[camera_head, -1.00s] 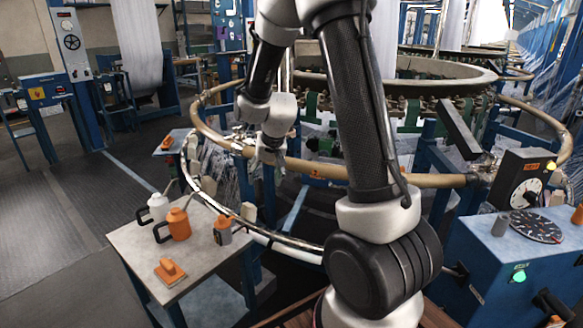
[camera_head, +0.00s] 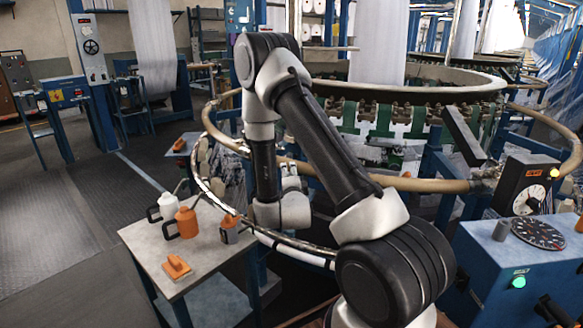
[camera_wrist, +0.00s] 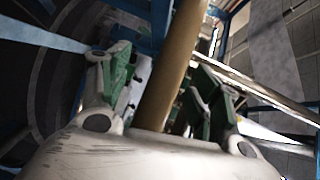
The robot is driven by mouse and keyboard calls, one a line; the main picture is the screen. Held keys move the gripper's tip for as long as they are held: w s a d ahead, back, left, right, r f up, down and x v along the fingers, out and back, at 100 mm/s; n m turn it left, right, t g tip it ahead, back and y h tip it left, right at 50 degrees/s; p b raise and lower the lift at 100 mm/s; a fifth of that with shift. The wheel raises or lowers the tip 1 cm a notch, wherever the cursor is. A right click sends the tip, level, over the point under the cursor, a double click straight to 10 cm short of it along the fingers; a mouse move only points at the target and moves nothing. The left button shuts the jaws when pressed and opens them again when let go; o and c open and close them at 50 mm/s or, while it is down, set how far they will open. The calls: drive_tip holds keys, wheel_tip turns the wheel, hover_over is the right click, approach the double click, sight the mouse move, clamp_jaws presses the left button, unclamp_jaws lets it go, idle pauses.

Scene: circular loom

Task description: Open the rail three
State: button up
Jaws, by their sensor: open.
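In the head view, a tan tubular rail (camera_head: 430,184) curves around the front of the circular loom. A shiny metal rail (camera_head: 213,195) curves lower down at the left and passes behind my arm. I cannot tell by any label which is rail three. In the wrist view, a tan bar (camera_wrist: 174,72) runs lengthwise between the fingers of my gripper (camera_wrist: 161,76). The fingers, with green pads, stand apart on either side of it. I cannot tell whether either pad touches it. In the head view, my wrist hangs near the rails and the fingers are mostly hidden.
A small table (camera_head: 146,238) at the left holds a white jug (camera_head: 167,206), an orange jug (camera_head: 186,222) and other orange items. A blue cabinet (camera_head: 490,268) with a dial and green light stands at the right. The floor (camera_head: 60,220) at the left is clear.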

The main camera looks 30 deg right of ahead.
drive_tip(key=shift+m+t+h, duration=0.4)
drive_tip(key=shift+m+t, duration=0.1)
drive_tip(key=shift+m, duration=0.1)
drive_tip(key=x, duration=0.4)
drive_tip(key=r+x, duration=0.1)
drive_tip(key=x, duration=0.2)
drive_tip(key=shift+s+d+r, duration=0.1)
drive_tip(key=shift+s+d, duration=0.1)
drive_tip(key=shift+d, duration=0.15)
